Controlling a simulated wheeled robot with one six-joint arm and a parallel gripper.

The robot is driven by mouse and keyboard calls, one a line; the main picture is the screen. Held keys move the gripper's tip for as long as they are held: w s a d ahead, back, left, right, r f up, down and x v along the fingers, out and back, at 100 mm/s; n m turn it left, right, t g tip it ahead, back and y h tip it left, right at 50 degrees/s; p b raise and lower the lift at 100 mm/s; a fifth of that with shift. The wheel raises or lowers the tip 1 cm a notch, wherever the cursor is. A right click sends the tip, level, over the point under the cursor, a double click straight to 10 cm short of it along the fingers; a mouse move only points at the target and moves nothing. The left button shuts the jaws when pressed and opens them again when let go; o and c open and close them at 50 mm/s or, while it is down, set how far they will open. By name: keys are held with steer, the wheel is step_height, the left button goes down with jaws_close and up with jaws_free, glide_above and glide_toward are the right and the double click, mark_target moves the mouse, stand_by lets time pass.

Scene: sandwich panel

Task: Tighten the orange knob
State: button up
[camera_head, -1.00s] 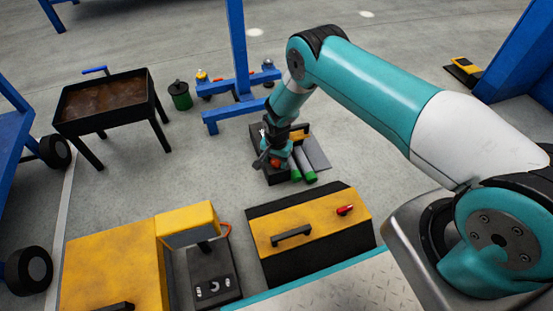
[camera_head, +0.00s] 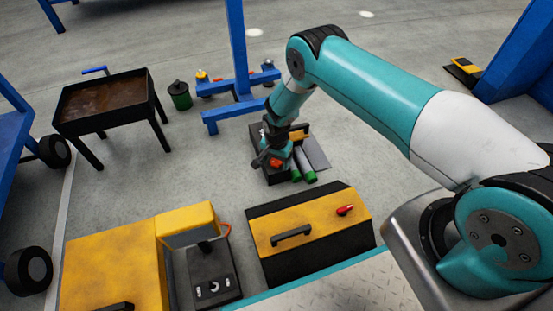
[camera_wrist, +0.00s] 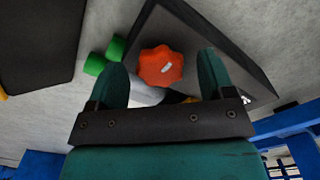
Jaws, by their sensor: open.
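The orange knob (camera_wrist: 161,66) is a lobed disc with a light mark on its face. It sits on a dark fixture (camera_wrist: 185,22) and also shows in the head view (camera_head: 276,162). My gripper (camera_wrist: 164,68) is open, with one teal finger on each side of the knob in the wrist view. I see gaps between the knob and both fingers there. In the head view my gripper (camera_head: 277,155) is right at the knob and hides part of the fixture. I cannot tell how far the fingertips are above or below the knob's rim.
A yellow-topped case (camera_head: 308,222) is nearer me. A blue post (camera_head: 240,55) stands behind. Floor left of the fixture is clear.

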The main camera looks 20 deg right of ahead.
step_height(320, 180, up, 17)
steer(key=p, duration=0.8)
steer(key=shift+r, duration=0.2)
steer(key=shift+r, duration=0.1)
step_height(320, 180, up, 15)
steer(key=n+y, duration=0.1)
steer(key=n, duration=0.2)
glide_above(276, 161)
steer(key=s+a, duration=0.1)
steer(key=a, duration=0.2)
steer(key=s+a+r+n+y+p, duration=0.15)
steer(key=s+r+n, duration=0.5)
steer(key=r, duration=0.75)
steer(key=s+r+n+y+p, duration=0.1)
steer(key=s+r+n, duration=0.2)
steer(key=s+r, duration=0.7)
steer(key=s+r+n+y+p, duration=0.15)
steer(key=s+r+n, duration=0.3)
steer(key=s, duration=0.95)
step_height(276, 161, up, 38)
steer(key=p, duration=3.7)
steer(key=shift+w+f+m+h, duration=0.2)
steer(key=shift+w+m+h, duration=0.05)
steer(key=shift+m+h, duration=0.15)
